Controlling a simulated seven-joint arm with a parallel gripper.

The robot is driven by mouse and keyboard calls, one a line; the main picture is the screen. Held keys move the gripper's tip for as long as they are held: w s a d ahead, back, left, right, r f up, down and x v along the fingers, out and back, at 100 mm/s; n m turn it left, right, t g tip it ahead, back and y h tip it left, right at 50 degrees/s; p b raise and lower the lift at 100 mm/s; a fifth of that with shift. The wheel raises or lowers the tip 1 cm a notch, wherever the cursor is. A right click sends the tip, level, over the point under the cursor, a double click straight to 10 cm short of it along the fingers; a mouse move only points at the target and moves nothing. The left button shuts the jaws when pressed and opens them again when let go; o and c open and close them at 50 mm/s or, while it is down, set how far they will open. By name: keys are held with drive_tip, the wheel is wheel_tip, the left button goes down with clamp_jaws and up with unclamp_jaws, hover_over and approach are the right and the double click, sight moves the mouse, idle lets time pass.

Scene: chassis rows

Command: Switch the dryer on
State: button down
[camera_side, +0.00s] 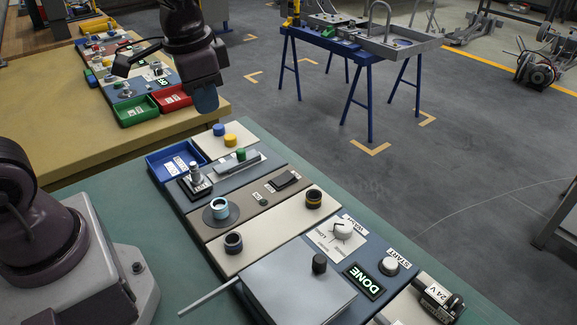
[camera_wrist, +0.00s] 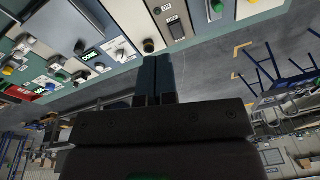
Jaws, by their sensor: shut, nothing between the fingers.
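My gripper (camera_side: 206,98) is shut and empty, held in the air above the back of the panel rows in the side view. Its closed dark fingers (camera_wrist: 158,80) also show in the wrist view. I cannot read a dryer label or tell the switch's position for certain.
A grey lidded box (camera_side: 290,285) with a long handle, a white dial (camera_side: 342,228) and a DONE display (camera_side: 364,281) stand in front.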

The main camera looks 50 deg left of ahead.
drive_tip(key=w+a+f+m+g, duration=0.1)
drive_tip(key=w+f+m, duration=0.7)
drive_tip(key=w+f, duration=0.25)
drive_tip(key=m+t, duration=0.1)
drive_tip(key=m, duration=0.6)
hover_over(289, 174)
drive_tip(key=s, duration=0.2)
drive_tip(key=shift+r, duration=0.45)
drive_tip(key=f, duration=0.4)
drive_tip(key=w+f, duration=0.1)
drive_tip(key=f, duration=0.4)
drive_tip(key=w+f, duration=0.1)
drive_tip(key=f, duration=0.4)
drive_tip(key=shift+f+g, duration=0.2)
drive_tip(key=shift+g, duration=0.1)
drive_tip(key=shift+s, duration=0.1)
